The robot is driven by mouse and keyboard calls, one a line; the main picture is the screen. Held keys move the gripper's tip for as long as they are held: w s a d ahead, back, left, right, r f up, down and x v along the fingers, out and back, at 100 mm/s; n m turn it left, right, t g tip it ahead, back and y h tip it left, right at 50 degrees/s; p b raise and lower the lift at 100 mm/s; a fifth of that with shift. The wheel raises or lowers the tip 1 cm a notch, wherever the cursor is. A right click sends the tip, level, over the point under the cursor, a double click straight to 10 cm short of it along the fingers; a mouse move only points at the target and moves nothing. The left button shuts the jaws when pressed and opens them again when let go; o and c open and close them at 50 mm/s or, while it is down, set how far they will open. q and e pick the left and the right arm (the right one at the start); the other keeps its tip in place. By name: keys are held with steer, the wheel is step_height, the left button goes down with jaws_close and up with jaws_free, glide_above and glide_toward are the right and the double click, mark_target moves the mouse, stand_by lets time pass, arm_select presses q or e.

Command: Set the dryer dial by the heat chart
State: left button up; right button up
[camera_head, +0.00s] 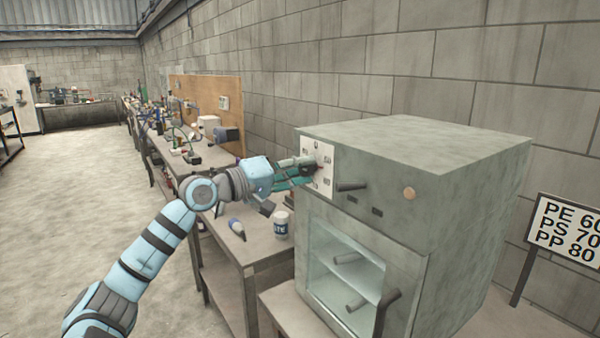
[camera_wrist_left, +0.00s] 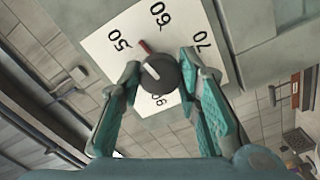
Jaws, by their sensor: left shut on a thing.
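The dryer (camera_head: 420,160) is a grey-green box with a glass-fronted door. Its white dial plate (camera_head: 326,180) also shows in the left wrist view (camera_wrist_left: 112,62), with 50, 60 and 70 readable and a lower number partly hidden. The dark dial knob (camera_wrist_left: 163,78) carries a white line; a red mark beside it lies between 50 and 60. My left gripper (camera_head: 308,172) is shut on the knob, one finger on each side, as the left wrist view shows (camera_wrist_left: 160,72). The heat chart (camera_head: 568,228) reads PE 60, PS 70, PP 80. My right gripper is not in view.
The door handle (camera_head: 384,310) and a dark bar (camera_head: 351,186) stick out from the dryer front. Open floor lies left.

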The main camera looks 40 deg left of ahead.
arm_select(q)
steer(key=m, duration=0.4)
steer(key=shift+f+m+b, duration=0.1)
steer(key=shift+m+b, duration=0.2)
steer(key=shift+b, duration=0.1)
steer(key=m, duration=0.3)
steer(key=shift+m+b, duration=0.3)
steer(key=m, duration=0.4)
steer(key=shift+b, duration=0.35)
steer(key=m, duration=0.4)
steer(key=m+b, duration=0.1)
steer(key=m, duration=0.3)
steer(key=shift+m, duration=0.3)
steer(key=m, duration=0.3)
steer(key=shift+m, duration=0.4)
steer(key=m, duration=0.3)
steer(key=shift+b, duration=0.35)
steer(key=shift+m, duration=2)
